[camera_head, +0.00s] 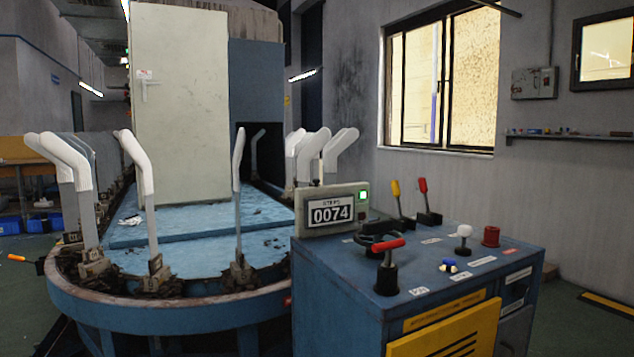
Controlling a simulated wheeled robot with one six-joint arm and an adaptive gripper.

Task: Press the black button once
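A blue control cabinet (345,290) stands at the front right with several controls on its top. No plain black button can be made out for certain. A dark rounded control (378,228) sits behind the red-handled lever (387,267), which partly hides it; I cannot tell whether it is a button. A red button-like cylinder (491,236) is at the far right of the top, and a white-topped knob (464,236) is left of it. My gripper is not in view.
A counter box (332,209) reading 0074, with a green light, stands at the cabinet's back left. Yellow (397,193) and red (423,187) levers rise behind. A blue oval machine (170,312) with several white upright forms fills the left. Floor is clear right of the cabinet.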

